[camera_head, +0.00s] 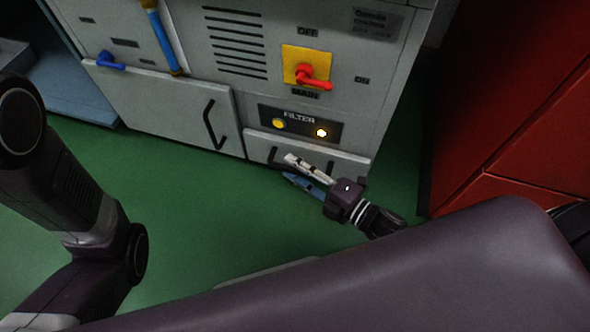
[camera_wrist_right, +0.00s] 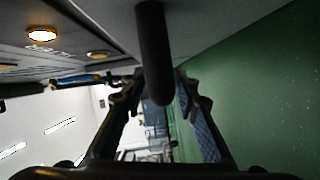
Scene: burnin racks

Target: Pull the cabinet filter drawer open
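The filter drawer (camera_head: 350,166) is the low grey front under the panel marked FILTER (camera_head: 300,123), and it looks shut. Its dark handle (camera_head: 272,156) is partly hidden behind my right gripper (camera_head: 287,166). In the right wrist view, a dark bar, the handle (camera_wrist_right: 153,50), runs down from the top between the two fingers of my right gripper (camera_wrist_right: 160,74). The fingers are apart, one on each side of the bar. I cannot tell whether either touches it. My left gripper is out of view.
The cabinet (camera_head: 235,45) carries a red switch (camera_head: 312,77) on a yellow plate above the drawer. A larger door (camera_head: 165,105) with a dark handle is to the left. A red cabinet (camera_head: 520,110) stands at the right. The green floor (camera_head: 200,215) in front is clear.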

